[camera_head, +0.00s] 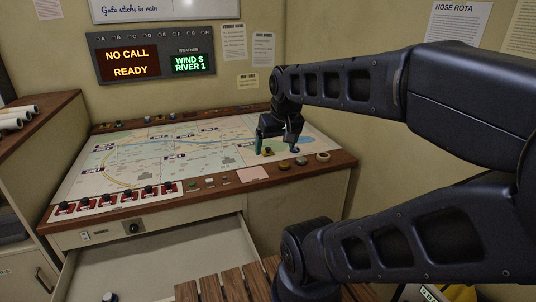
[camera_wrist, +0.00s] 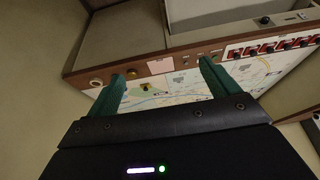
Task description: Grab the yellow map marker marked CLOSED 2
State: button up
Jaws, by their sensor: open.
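A small yellow marker (camera_head: 267,151) stands on the right part of the map board (camera_head: 120,165), close to its front edge. In the wrist view the marker (camera_wrist: 146,87) looks yellow and dark, and it lies between the finger lines, nearer the left finger. Its lettering is too small to read. My gripper (camera_head: 276,148) is open with green fingers, low over the right side of the map, around or just above the marker. In the wrist view my gripper (camera_wrist: 161,70) has nothing held between its fingers. I cannot tell the exact height gap.
Several red-based pieces (camera_head: 117,196) line the map's front left. Round items (camera_head: 301,160) and a pink note (camera_head: 253,174) lie on the wooden front ledge. An open drawer (camera_head: 165,265) juts out below. A display panel (camera_head: 150,58) hangs on the wall behind.

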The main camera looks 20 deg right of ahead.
jog(key=shift+o, duration=0.3)
jog(key=shift+w, duration=0.1)
jog(key=n+h, duration=0.4)
jog(key=n, duration=2.3)
send_over(268, 148)
jog(key=s+a, duration=0.4)
notch_tip(268, 148, down, 24)
jog(key=x, duration=0.5)
jog(key=shift+w+d+f, duration=0.1)
jog(key=shift+d+x, duration=0.15)
jog(key=shift+x, duration=1.15)
jog(key=shift+d+x, duration=0.2)
jog(key=shift+x, duration=1.1)
jog(key=c, duration=1.3)
